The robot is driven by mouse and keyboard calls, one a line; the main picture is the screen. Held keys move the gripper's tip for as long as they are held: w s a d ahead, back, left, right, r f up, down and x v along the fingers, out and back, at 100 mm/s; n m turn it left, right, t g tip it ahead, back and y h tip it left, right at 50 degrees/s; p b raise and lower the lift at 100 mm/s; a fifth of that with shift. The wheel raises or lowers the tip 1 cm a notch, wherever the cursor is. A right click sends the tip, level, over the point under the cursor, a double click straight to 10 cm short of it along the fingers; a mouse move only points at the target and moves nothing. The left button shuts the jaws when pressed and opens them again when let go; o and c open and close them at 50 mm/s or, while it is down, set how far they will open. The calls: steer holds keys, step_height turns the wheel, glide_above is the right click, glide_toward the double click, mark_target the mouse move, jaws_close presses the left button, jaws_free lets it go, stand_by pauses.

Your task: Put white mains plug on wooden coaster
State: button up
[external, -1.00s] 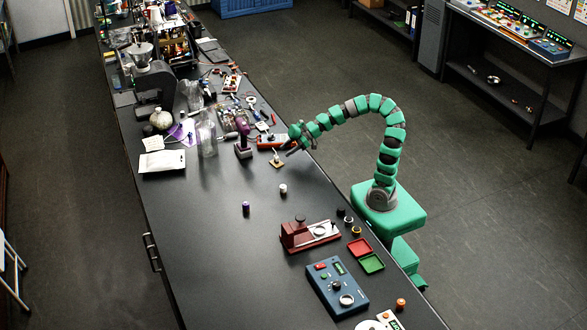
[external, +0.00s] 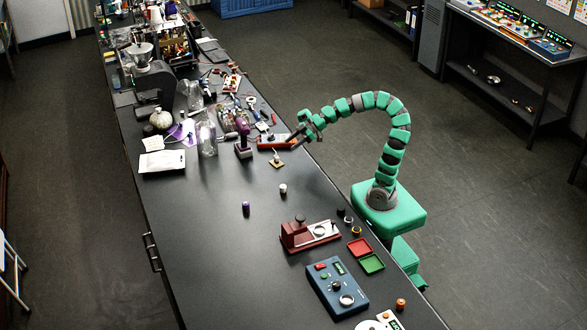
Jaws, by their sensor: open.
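The wooden coaster (external: 277,163) is a small tan square lying on the black bench, near its right edge. A small pale thing with a thin upright part, which looks like the white mains plug (external: 276,157), stands on the coaster; it is too small to see in detail.
The orange-red tray (external: 271,143) lies just behind the coaster. A purple-handled tool (external: 243,147) stands to the left. The bench between these and the red press (external: 296,238) is clear.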

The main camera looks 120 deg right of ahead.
steer(key=w+a+r+t, duration=0.1)
steer(key=w+a+r, duration=0.3)
steer(key=a+r, duration=0.6)
steer(key=w+a+r+t, duration=0.1)
steer(key=w+a+r, duration=0.3)
steer(key=a+r, duration=0.65)
steer(key=s+a+r, duration=0.1)
steer(key=a+r, duration=0.2)
steer(key=r, duration=0.2)
steer(key=s+a+r+t, duration=0.1)
steer(key=a+r, duration=0.2)
steer(key=r, duration=0.3)
steer(key=shift+a+r, duration=0.15)
steer(key=shift+a, duration=0.2)
steer(key=shift+r, duration=0.1)
step_height(320, 180, up, 5)
steer(key=p, duration=0.5)
